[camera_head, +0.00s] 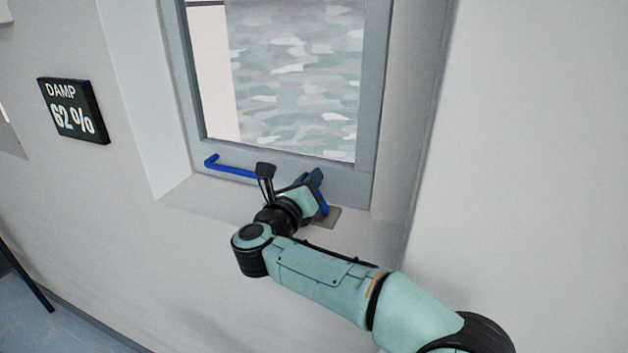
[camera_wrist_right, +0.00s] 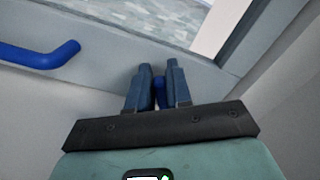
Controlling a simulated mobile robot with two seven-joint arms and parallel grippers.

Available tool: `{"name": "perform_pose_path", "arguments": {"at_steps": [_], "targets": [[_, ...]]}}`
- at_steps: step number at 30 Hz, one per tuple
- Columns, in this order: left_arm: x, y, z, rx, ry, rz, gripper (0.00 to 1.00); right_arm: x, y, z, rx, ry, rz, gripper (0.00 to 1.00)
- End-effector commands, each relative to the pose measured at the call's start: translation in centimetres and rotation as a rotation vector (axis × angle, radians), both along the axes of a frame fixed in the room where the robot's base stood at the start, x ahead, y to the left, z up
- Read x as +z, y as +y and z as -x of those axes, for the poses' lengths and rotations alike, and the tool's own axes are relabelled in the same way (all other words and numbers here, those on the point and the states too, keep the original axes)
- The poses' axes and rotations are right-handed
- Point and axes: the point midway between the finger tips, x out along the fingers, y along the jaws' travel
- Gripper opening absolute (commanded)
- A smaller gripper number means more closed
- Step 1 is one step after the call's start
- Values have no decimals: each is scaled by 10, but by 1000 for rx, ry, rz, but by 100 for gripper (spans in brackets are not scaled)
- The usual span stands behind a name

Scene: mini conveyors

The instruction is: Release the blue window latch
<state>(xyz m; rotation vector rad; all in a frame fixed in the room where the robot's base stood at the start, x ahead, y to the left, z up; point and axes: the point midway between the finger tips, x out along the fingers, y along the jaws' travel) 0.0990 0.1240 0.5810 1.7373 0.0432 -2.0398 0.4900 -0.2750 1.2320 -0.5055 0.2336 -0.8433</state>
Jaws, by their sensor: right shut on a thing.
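The blue window latch (camera_head: 324,209) sits at the lower right of the grey window frame, mostly hidden behind my right gripper (camera_head: 315,180). In the right wrist view the latch shows as a small blue piece (camera_wrist_right: 160,88) between the two dark blue fingers of my right gripper (camera_wrist_right: 157,84). The fingers are shut on it. The rest of the latch is hidden. My left gripper is not in view.
A blue bar handle (camera_head: 230,168) is on the lower window frame, left of my right gripper; it also shows in the wrist view (camera_wrist_right: 40,56). The recess side wall (camera_head: 405,120) stands close on the right. A dark damp sign (camera_head: 73,110) hangs at left.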

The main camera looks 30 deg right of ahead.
Motion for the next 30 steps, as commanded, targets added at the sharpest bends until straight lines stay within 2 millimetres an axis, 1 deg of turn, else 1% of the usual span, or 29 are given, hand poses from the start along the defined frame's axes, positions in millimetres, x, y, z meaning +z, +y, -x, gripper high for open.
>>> {"name": "perform_pose_path", "arguments": {"at_steps": [9, 20, 21, 23, 30], "targets": [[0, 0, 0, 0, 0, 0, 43, -3, 3, -4, 1, 58, 50, 0], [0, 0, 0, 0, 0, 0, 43, -3, 4, -4, 2, 61, 53, 0], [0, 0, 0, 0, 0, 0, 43, -3, 4, -4, 2, 61, 53, 22], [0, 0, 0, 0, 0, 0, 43, -3, 4, -4, 2, 60, 53, 40], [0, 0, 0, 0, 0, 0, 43, -3, 3, -4, 1, 61, 52, 40]]}}
